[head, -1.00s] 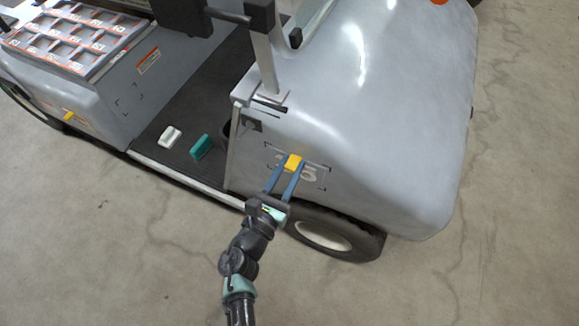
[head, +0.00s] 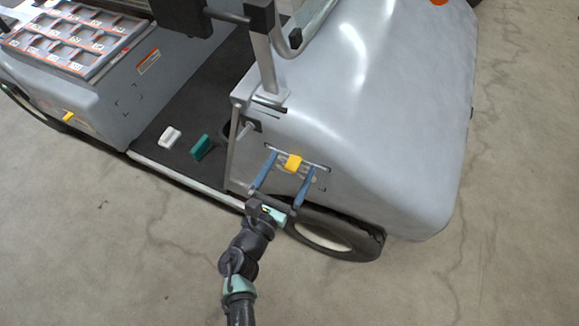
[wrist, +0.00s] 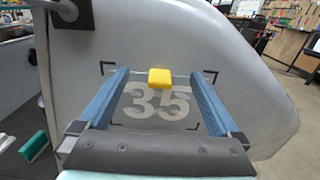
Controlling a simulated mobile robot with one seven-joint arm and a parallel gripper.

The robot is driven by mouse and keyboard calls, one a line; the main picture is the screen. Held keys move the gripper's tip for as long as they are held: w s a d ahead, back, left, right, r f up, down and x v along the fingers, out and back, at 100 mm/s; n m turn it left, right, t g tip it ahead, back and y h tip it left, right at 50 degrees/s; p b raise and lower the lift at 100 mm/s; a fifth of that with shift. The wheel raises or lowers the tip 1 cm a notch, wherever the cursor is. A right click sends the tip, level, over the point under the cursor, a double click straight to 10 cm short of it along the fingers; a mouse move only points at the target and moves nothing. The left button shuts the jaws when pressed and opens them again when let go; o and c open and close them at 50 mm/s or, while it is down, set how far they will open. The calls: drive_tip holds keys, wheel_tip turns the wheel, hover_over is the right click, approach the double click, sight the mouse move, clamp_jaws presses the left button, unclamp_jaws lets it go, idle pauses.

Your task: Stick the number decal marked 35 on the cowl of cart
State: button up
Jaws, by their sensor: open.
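White digits 35 (wrist: 157,103), the number decal, show on the grey cowl (head: 370,140) of the cart, inside dark corner marks. They look flat against the panel in the wrist view. A yellow block (head: 293,162) sits at their top edge and covers a little of them; it also shows in the wrist view (wrist: 159,78). My gripper (head: 292,160) is open, with its blue fingers spread on either side of the yellow block and clear gaps on both sides. Whether the fingertips touch the cowl I cannot tell. In the head view the digits are largely hidden.
A front wheel (head: 330,238) is below the cowl. A white block (head: 169,137) and a green block (head: 201,147) lie on the dark cart floor. A tray of numbered cards (head: 75,45) is at upper left. Another corner-marked patch (head: 130,99) is on the side panel. The concrete floor in front is clear.

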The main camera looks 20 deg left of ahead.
drive_tip(key=s+p, duration=0.1)
drive_tip(key=s, duration=0.6)
drive_tip(key=shift+a+p, duration=0.15)
drive_tip(key=shift+p, duration=0.2)
idle(0.5)
drive_tip(key=s, duration=1.3)
drive_tip(key=shift+a, duration=0.2)
